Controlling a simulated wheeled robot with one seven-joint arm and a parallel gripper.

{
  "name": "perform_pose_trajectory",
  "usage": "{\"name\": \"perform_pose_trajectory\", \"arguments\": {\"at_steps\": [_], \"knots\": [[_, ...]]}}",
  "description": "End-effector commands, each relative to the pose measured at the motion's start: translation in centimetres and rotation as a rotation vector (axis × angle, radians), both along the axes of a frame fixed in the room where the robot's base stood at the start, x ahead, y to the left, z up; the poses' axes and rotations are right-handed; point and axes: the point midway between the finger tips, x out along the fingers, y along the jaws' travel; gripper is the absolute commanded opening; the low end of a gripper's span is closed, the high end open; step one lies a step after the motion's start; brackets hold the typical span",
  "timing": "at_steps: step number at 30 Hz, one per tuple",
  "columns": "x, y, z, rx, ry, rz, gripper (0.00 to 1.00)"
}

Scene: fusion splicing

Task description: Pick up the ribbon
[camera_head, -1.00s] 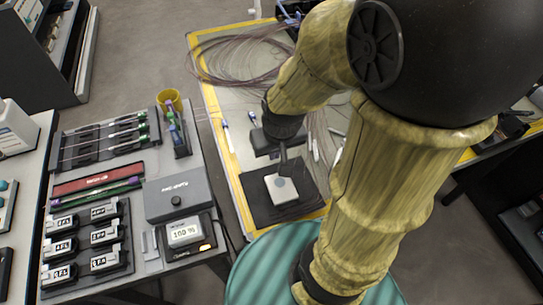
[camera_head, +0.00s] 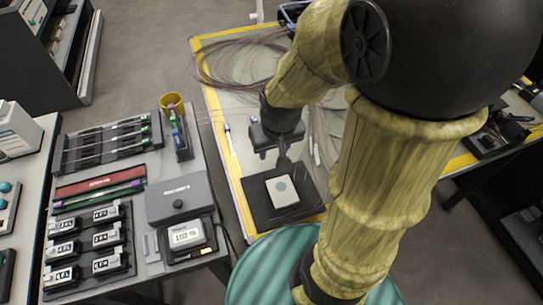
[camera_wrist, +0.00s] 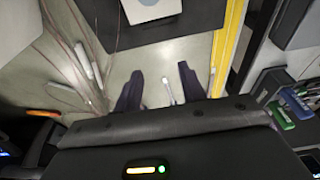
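No single thing is clearly marked as the ribbon. Several thin strips with green ends lie in a dark rack (camera_head: 72,160) at the back of the left bench, and they may be ribbons. My gripper (camera_head: 274,156) hangs over the yellow-edged table, behind a black mat (camera_head: 258,206). In the wrist view my gripper (camera_wrist: 160,92) has its two dark fingers apart, with bare table and a small white-tipped tool (camera_wrist: 167,90) visible below between them. It holds nothing. The strips are away to its left in the head view.
A light block (camera_head: 282,191) lies on the mat. Loose brown fibre coils (camera_head: 215,75) cover the table's back. The left bench holds a yellow cup (camera_head: 172,101), a grey box (camera_head: 178,197), a display device (camera_head: 187,235) and several labelled clips (camera_head: 62,250). Bare floor shows behind the bench.

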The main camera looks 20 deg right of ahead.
Motion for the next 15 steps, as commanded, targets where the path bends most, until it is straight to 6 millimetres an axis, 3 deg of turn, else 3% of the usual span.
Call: {"name": "perform_pose_trajectory", "arguments": {"at_steps": [15], "knots": [[13.5,0.4,11.0,-0.006,0.171,0.048,0.40]]}}
